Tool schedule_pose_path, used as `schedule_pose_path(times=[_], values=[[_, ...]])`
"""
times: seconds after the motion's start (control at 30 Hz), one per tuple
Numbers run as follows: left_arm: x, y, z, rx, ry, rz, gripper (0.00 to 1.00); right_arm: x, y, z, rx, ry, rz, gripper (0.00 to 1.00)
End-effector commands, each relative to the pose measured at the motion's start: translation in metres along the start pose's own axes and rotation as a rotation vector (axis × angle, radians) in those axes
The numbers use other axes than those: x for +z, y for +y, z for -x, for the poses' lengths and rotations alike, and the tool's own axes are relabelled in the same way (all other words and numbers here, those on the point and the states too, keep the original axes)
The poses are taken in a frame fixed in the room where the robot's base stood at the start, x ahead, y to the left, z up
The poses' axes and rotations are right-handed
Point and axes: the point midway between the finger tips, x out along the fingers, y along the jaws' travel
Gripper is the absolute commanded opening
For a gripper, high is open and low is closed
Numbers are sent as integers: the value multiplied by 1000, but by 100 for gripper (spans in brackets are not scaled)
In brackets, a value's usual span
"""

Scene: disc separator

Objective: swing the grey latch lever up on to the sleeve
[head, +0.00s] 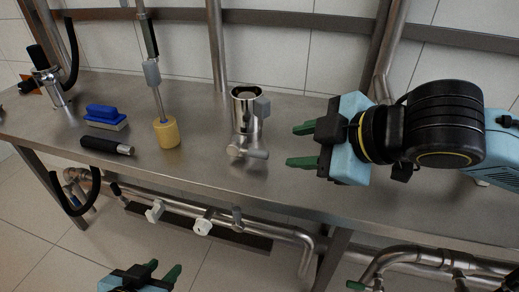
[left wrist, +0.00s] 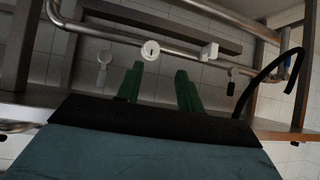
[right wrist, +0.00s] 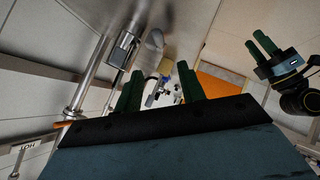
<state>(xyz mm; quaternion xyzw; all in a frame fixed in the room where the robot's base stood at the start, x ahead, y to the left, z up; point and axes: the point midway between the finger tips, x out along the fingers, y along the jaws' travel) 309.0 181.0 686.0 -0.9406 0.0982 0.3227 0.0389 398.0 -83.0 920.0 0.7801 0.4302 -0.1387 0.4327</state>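A steel cylinder (head: 246,116), likely the sleeve, stands upright on the bench in the head view. A grey block (head: 262,107) sits at its upper right side.
On the steel bench (head: 200,95), left of the cylinder, are a yellow-ended rod (head: 166,133), a black-handled tool (head: 106,146) and a blue brush (head: 104,115). Pipes with valves (head: 202,226) run below the bench edge, near my left gripper. A wall rail is behind.

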Motion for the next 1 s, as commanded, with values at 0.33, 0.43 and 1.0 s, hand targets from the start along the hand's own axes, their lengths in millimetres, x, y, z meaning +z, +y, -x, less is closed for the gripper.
schedule_pose_path(times=[0.33,0.43,1.0], values=[[-60,12,1,31,354,-2,37,1,-1,-36,1,1,0,40],[-76,16,6,39,457,0,37,1,-1,-46,1,1,-1,40],[-147,31,63,89,1027,21,37,0,-1,-100,1,1,0,40]])
